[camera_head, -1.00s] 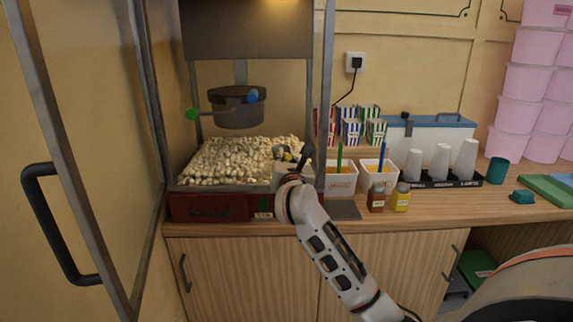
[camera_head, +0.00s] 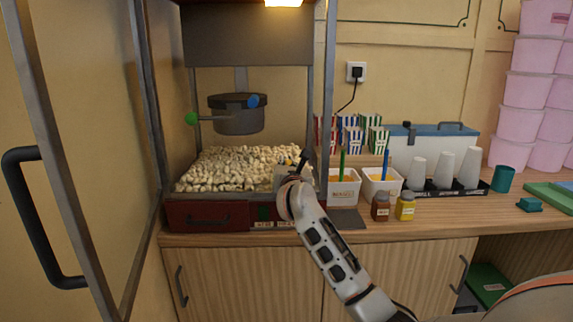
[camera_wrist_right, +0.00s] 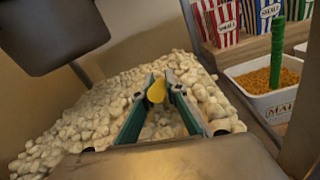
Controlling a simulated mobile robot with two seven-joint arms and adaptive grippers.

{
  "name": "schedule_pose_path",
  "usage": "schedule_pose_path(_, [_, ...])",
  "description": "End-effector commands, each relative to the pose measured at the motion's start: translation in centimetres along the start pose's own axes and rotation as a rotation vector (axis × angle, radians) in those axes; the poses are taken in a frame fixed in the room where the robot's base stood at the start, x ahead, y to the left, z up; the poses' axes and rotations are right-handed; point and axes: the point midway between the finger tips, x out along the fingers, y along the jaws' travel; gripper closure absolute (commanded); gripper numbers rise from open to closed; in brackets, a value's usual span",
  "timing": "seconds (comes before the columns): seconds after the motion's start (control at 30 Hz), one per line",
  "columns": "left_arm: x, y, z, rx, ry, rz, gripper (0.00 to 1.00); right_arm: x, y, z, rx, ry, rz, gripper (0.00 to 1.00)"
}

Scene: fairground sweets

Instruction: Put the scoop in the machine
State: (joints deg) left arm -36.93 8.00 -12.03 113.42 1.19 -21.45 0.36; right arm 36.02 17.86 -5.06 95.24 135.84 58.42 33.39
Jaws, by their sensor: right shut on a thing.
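The popcorn machine (camera_head: 207,215) stands at the left of the counter with its door swung open on the left. Popcorn (camera_head: 235,165) is heaped inside under the hanging kettle (camera_head: 238,115). My right gripper (camera_head: 299,162) is at the right front of the machine's opening, over the popcorn bed. In the wrist view its green fingers (camera_wrist_right: 160,88) are shut on a small yellow part, which I take for the scoop (camera_wrist_right: 156,91). The rest of the scoop is hidden or unclear. Popcorn lies under and around the fingertips. My left gripper is not in view.
The machine's right post (camera_head: 327,100) stands close to my right arm. Right of it are tubs of seasoning (camera_head: 342,188), striped popcorn boxes (camera_head: 352,137), small jars (camera_head: 405,206) and white cups (camera_head: 443,170). The counter front right of the jars (camera_head: 450,214) is clear.

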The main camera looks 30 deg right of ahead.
Motion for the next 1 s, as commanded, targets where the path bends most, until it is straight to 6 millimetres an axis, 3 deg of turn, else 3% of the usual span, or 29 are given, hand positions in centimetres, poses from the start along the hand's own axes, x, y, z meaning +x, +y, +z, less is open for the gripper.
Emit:
schedule_pose_path(0.87, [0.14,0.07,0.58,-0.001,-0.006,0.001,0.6,0.02,-0.18,-0.48,-0.001,-0.002,-0.001,1.0])
schedule_pose_path(0.9, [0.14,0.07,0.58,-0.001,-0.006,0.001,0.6,0.02,-0.18,-0.49,-0.001,-0.002,-0.001,0.8])
schedule_pose_path(0.97, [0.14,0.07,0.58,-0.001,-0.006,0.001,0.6,0.02,-0.18,-0.51,-0.001,-0.002,-0.001,0.69])
schedule_pose_path(1.0, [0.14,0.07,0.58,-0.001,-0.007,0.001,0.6,0.02,-0.18,-0.52,-0.001,-0.002,-0.001,0.69])
